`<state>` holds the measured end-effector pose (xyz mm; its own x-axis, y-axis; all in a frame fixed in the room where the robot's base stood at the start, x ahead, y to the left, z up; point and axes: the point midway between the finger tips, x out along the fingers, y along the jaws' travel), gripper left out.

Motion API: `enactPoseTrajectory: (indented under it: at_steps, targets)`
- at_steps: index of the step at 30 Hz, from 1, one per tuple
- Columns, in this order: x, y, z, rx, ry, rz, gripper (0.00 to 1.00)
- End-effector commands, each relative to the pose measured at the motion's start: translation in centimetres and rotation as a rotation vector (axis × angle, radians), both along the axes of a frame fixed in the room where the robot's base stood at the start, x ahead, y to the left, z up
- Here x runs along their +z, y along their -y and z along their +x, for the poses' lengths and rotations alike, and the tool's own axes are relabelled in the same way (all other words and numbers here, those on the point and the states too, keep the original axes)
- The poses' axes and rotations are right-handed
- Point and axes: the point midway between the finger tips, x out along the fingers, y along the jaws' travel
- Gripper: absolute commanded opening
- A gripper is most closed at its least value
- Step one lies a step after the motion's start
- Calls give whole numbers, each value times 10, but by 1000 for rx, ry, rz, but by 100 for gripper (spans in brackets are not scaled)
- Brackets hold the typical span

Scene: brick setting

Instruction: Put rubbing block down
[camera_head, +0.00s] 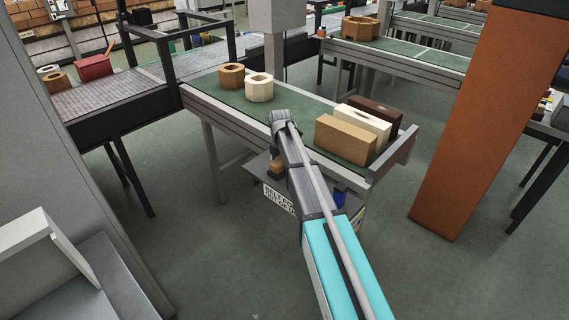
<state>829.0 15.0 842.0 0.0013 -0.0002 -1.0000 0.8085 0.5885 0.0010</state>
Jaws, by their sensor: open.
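My arm reaches up from the bottom right, and its dark end with my gripper (281,118) is over the near edge of the green-topped conveyor table (292,112). The fingers are too small and dark to make out clearly. I see no block held between them. I cannot tell for sure which object is the rubbing block. A small brown block (277,168) shows beside my arm, below the table edge, and is partly hidden. On the table are a tan brick (345,139), a cream brick (363,124) and a dark brown brick (377,113), side by side at the right end.
A brown hollow block (231,76) and a cream hollow block (259,87) stand at the table's left. A roller conveyor (115,94) with a red box (94,68) adjoins it. An orange pillar (490,115) rises at right. Green table surface is bare between the block groups.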

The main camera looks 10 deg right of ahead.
Motion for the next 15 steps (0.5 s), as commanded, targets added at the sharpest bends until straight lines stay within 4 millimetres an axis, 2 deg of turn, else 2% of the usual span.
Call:
enactPoseTrajectory:
  at_steps: [1, 15]
  targets:
    - [8, 0, 0, 0, 0, 0, 100]
    - [49, 0, 0, 0, 0, 0, 100]
